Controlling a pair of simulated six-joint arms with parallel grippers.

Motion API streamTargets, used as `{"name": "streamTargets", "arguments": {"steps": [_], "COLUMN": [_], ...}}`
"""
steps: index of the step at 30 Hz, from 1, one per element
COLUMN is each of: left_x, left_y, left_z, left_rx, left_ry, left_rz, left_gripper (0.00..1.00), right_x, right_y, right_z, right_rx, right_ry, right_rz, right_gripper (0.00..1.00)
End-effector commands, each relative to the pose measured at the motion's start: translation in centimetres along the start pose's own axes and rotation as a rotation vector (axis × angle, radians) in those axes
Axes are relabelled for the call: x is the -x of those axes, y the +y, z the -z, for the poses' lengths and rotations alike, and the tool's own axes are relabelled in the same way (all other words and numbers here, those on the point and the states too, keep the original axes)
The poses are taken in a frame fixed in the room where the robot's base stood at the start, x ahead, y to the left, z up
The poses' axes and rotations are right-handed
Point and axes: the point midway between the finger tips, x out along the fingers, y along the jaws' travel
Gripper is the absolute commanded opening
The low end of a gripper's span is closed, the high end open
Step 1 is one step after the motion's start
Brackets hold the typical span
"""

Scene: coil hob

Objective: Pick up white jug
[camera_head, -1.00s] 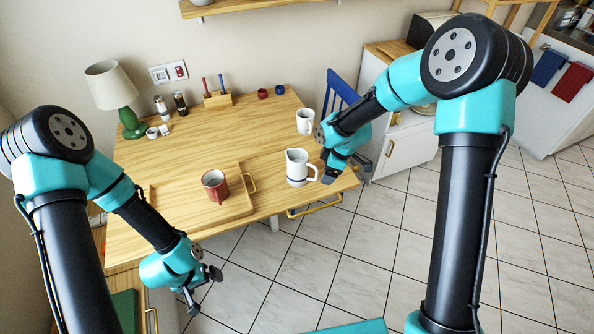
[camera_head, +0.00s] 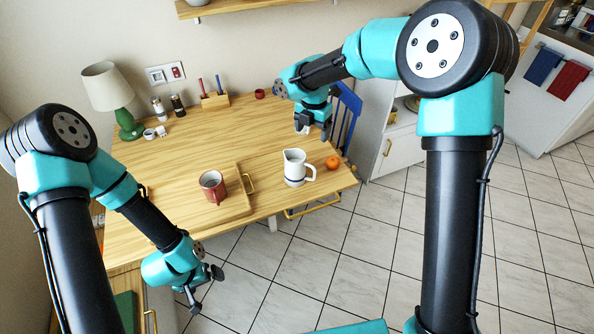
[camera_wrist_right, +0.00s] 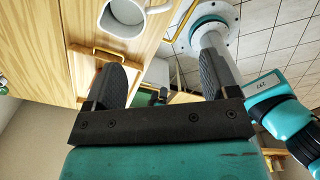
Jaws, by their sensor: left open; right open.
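The white jug (camera_head: 294,170) stands upright on the wooden table, with a dark band near its base and its handle to the right. My right gripper (camera_head: 312,127) is open above the table, behind and apart from the jug, in front of a mostly hidden white mug. In the right wrist view, the open fingers of my right gripper (camera_wrist_right: 160,76) have nothing between them. A white vessel with a handle (camera_wrist_right: 122,22), apparently the jug, is cut off at the top there. My left gripper (camera_head: 205,290) is open and empty beyond the table's front edge.
A red mug (camera_head: 212,186) stands on a wooden tray (camera_head: 236,208) left of the jug. An orange (camera_head: 333,162) lies close to the jug's right. A green lamp (camera_head: 126,120) and a blue chair (camera_head: 347,112) stand farther back. The table between lamp and jug is largely clear.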

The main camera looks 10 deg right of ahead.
Motion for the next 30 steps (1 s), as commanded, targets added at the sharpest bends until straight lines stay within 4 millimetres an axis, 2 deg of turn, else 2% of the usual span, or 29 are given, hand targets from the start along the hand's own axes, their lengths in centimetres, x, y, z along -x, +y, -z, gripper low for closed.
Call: {"name": "streamTargets", "arguments": {"steps": [5, 21, 25, 30], "left_x": [0.0, 0.0, 0.0, 0.0], "left_y": [0.0, 0.0, 0.0, 0.0], "left_z": [0.0, 0.0, 0.0, 0.0], "left_rx": [0.000, 0.000, 0.000, 0.000], "left_ry": [0.000, 0.000, 0.000, 0.000], "left_rz": [0.000, 0.000, 0.000, 0.000], "left_gripper": [1.00, 1.00, 1.00, 1.00], "right_x": [-1.6, -10.5, -11.4, -11.6], "right_y": [-0.1, -0.1, -0.1, 0.0], "right_z": [0.0, 0.0, 0.0, 0.0], "right_rx": [-0.001, -0.001, -0.002, -0.002], "right_ry": [0.001, 0.002, 0.001, 0.000], "right_rz": [0.003, 0.003, 0.000, -0.001], "right_gripper": [0.80, 0.80, 0.80, 0.80]}}
